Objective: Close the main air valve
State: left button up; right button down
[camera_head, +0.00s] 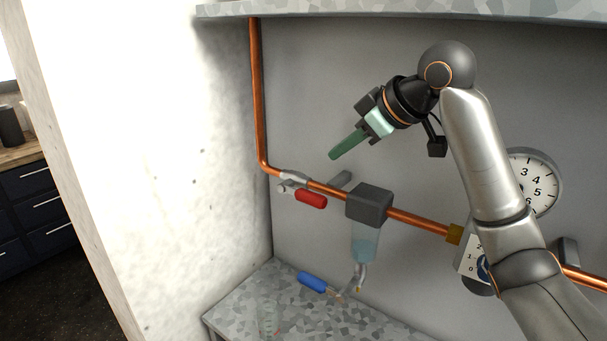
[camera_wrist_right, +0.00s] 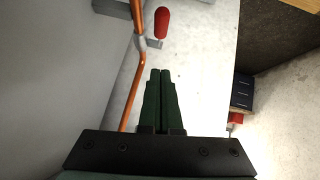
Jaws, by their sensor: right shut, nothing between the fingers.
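The main air valve has a red handle (camera_head: 311,198) on a grey valve body (camera_head: 293,180), set in the copper pipe (camera_head: 328,190) on the back wall. The handle lies roughly along the pipe, just below it. In the right wrist view the red handle (camera_wrist_right: 162,22) shows at the top, beyond the fingertips. My right gripper (camera_head: 335,156) is shut and empty, above the red handle and apart from it. Its green fingers are together in the right wrist view (camera_wrist_right: 160,75). My left gripper is not in view.
A grey filter block (camera_head: 369,203) with a clear bowl hangs right of the valve. A blue handle (camera_head: 312,282) is below, over the speckled shelf (camera_head: 245,300). A round gauge (camera_head: 535,180) is at right, partly behind my arm. A white wall (camera_head: 160,150) stands left.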

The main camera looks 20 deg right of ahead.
jog(key=p, duration=0.1)
send_near(305, 192)
jog(key=w+a, duration=0.3)
jog(key=f, duration=0.3)
jog(key=shift+w+d+p, duration=0.35)
jog(key=shift+d, duration=0.05)
jog(key=shift+f, duration=0.5)
jog(key=shift+d, duration=0.1)
